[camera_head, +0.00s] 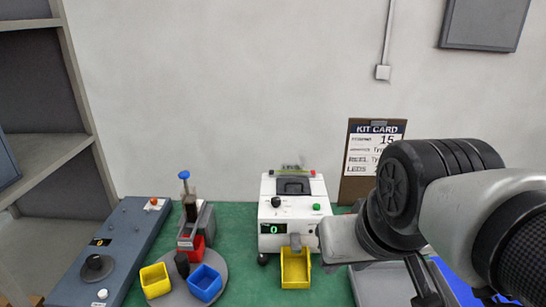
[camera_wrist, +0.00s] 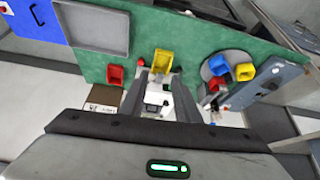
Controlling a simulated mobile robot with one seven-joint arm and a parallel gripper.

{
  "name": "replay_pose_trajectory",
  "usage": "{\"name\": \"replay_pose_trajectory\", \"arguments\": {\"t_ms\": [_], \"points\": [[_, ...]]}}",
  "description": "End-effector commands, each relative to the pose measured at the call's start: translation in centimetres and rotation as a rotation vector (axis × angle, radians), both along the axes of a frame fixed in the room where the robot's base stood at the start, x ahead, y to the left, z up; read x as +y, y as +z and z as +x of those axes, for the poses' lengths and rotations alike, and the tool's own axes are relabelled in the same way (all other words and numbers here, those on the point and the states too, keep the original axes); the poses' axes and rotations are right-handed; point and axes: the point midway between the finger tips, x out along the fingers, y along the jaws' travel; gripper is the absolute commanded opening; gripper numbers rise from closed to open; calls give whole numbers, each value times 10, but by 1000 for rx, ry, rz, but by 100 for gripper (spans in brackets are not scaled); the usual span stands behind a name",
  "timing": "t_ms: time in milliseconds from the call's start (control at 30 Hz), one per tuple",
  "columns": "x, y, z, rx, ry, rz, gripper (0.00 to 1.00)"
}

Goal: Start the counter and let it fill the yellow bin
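The white counter (camera_head: 292,190) stands on the green mat against the wall. Its display (camera_head: 274,228) reads 0. A green button (camera_head: 316,207), a black knob (camera_head: 276,202) and a small red button or lamp (camera_head: 313,173) are on it. An empty yellow bin (camera_head: 296,270) sits at its front under the spout; it also shows in the wrist view (camera_wrist: 162,61). A second yellow bin (camera_head: 155,280) is on the turntable. My gripper (camera_wrist: 160,74) is open and empty, its fingers apart above the counter's area in the wrist view.
The turntable (camera_head: 178,295) also bears a blue bin (camera_head: 205,284) and a red bin (camera_head: 197,248), beside a grey control panel (camera_head: 118,245). A kit card (camera_head: 376,140) showing 15 leans at the wall. Another red bin (camera_wrist: 115,75) and a grey tray (camera_wrist: 95,27) lie nearby.

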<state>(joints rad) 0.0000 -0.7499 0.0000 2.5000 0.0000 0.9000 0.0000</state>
Motion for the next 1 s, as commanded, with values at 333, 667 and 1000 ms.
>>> {"name": "replay_pose_trajectory", "arguments": {"t_ms": [333,667,1000], "points": [[0,0,0,0,0,0,0],[0,0,0,0,0,0,0],[0,0,0,0,0,0,0]]}}
